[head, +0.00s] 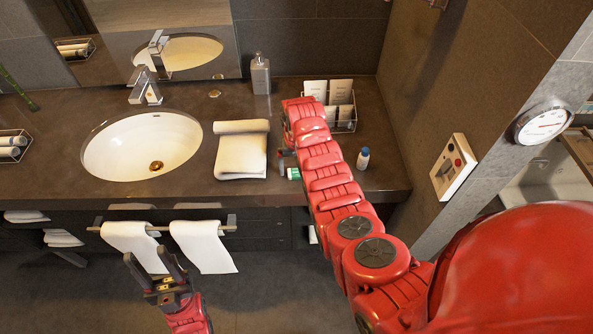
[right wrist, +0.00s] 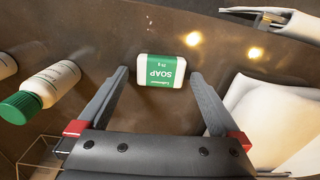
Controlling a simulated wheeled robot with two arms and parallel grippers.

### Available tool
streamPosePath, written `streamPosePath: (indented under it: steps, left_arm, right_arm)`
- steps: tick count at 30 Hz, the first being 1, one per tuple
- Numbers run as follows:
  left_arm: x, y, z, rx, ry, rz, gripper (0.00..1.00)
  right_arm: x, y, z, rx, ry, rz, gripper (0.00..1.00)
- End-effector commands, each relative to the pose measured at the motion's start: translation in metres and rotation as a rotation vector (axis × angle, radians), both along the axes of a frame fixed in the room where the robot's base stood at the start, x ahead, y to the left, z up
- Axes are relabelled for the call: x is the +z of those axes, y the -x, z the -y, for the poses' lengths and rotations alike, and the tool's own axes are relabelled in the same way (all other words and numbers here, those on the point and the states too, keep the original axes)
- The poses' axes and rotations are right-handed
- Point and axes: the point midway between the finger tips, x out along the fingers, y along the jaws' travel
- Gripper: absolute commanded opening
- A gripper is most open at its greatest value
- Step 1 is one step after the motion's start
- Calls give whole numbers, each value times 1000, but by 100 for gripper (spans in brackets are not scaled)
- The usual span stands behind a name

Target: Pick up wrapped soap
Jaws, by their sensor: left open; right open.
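The wrapped soap (right wrist: 160,71) is a small white block with a green band reading SOAP. In the right wrist view it lies on the dark counter, between the tips of my open right gripper (right wrist: 160,77), with a gap on each side. I cannot tell how far above the counter the tips are. In the head view a green and white bit of the soap (head: 294,173) shows beside my right arm, which covers most of the right gripper. My left gripper (head: 150,255) is open and empty, low in front of the counter by the hanging towels.
A folded towel (head: 241,150) and the sink (head: 120,160) are to the left. A wire basket with packets (head: 345,125) stands at the back.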

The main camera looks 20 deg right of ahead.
Motion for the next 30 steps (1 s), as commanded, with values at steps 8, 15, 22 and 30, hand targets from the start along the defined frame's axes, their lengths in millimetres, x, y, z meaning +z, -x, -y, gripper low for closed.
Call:
streamPosePath:
  steps: [8,15,22,30]
  left_arm:
    - [0,0,0,0,0,0,50]
    - [0,0,0,0,0,0,50]
    - [0,0,0,0,0,0,50]
    - [0,0,0,0,0,0,50]
  right_arm:
    - [-2,-1,0,1,1,3,100]
    - [-1,-1,0,1,1,3,57]
    - [-1,-1,0,0,1,4,19]
    - [-1,-1,0,0,1,4,18]
